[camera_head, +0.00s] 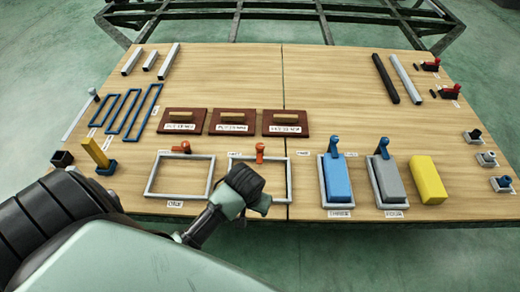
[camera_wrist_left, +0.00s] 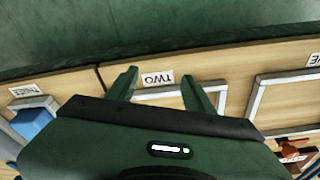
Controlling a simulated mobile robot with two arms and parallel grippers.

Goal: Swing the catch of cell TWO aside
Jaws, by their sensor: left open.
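Cell TWO is an empty grey frame (camera_head: 288,181) on the table, partly covered by my left arm in the head view. Its orange catch (camera_head: 260,152) is at its far rail, with its end reaching the rail. In the left wrist view the TWO label (camera_wrist_left: 157,78) shows upside down between my fingers; the catch is hidden behind the gripper body. My left gripper (camera_wrist_left: 160,90) is open and empty over the near side of cell TWO. Its fingertips are not clear in the head view. My right gripper is not in view.
Cell ONE (camera_head: 148,179) stands to the left with an orange catch (camera_head: 181,147). A blue block (camera_head: 337,180), a grey block (camera_head: 386,182) and a yellow block (camera_head: 428,180) are to the right. Dark red lidded plates (camera_head: 233,128) lie behind. The middle right of the table is clear.

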